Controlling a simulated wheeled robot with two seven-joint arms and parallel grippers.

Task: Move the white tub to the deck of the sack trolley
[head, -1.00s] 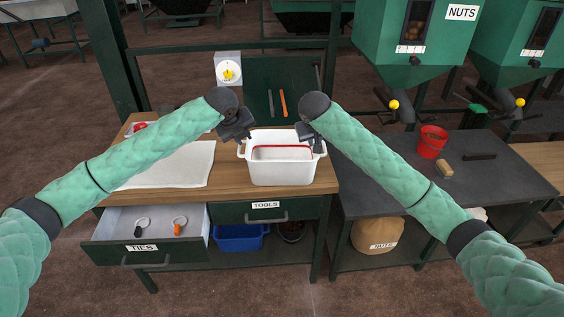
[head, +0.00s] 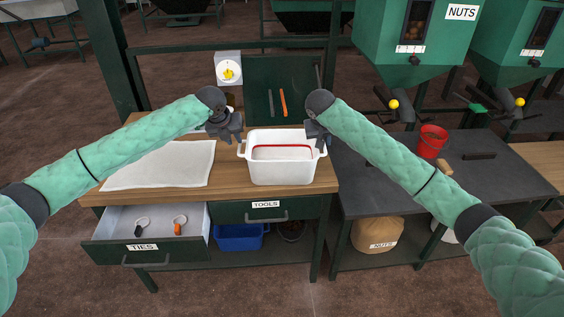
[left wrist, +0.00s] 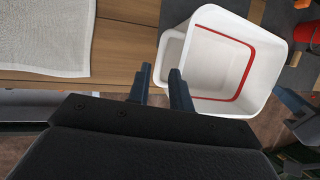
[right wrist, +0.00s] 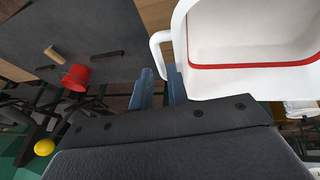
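The white tub (head: 283,173) stands upright on the wooden workbench, with a red line around its inside and a loop handle at each end. It fills much of the left wrist view (left wrist: 205,60) and the right wrist view (right wrist: 250,82). My left gripper (left wrist: 157,78) is open beside the tub's left handle (left wrist: 170,55), fingers pointing towards it. My right gripper (right wrist: 160,78) is open just short of the right handle (right wrist: 156,48). Neither visibly holds anything. The sack trolley is not seen in any view.
A white cloth (head: 165,165) lies left on the bench (head: 230,182). Below it, the ties drawer (head: 145,250) is open. A dark table (head: 490,200) with a red bucket (head: 432,143) stands right. A scale (head: 229,70) and green back panel (head: 262,80) stand behind the tub.

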